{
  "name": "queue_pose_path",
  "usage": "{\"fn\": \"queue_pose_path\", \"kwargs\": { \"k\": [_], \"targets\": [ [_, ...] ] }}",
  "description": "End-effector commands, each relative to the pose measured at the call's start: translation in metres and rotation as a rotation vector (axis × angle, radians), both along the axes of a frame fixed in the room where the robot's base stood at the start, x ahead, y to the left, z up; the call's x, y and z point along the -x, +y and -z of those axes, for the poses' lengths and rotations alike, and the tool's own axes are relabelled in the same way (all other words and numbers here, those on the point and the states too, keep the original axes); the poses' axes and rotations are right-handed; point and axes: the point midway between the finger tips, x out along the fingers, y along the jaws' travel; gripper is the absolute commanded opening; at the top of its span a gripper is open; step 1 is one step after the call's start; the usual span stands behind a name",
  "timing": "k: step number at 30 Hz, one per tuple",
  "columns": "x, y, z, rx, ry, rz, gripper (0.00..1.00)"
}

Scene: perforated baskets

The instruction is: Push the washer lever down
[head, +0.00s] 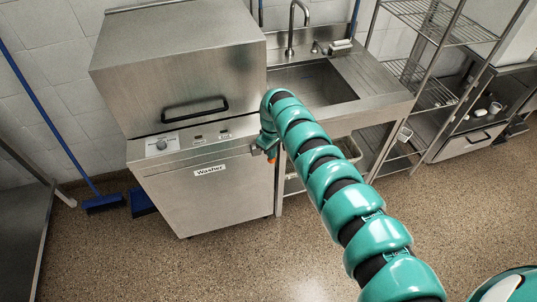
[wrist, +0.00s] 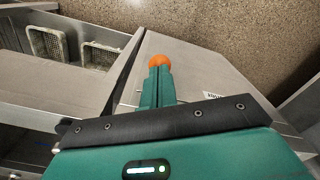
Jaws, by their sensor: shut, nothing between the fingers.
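The steel washer (head: 210,198) stands against the wall with a control panel and a "Washer" label on its front. Its box-shaped hood (head: 150,90) sits low, just above the panel. A black bar handle (head: 196,110) is on the hood's front, the only lever-like part I can make out. My gripper (head: 271,154) is at the washer's right front edge, to the right of and below that handle. In the wrist view my gripper (wrist: 158,64) has its orange-tipped fingers together and empty, over the washer's front (wrist: 190,62). Contact with the washer cannot be told.
A sink counter (head: 385,100) with a faucet (head: 291,30) adjoins the washer on the right. Perforated baskets (wrist: 48,44) sit beneath it. Wire shelves (head: 425,95) stand farther right. A blue broom (head: 102,202) leans at the left. Floor in front (head: 230,260) is clear.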

Motion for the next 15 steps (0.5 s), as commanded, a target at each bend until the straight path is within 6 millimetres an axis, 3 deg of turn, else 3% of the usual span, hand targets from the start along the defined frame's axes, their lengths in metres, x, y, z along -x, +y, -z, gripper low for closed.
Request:
{"fn": "queue_pose_path", "kwargs": {
  "k": [15],
  "targets": [
    [0.001,0.0,0.026,0.0,0.0,0.0,0.0]
  ]
}}
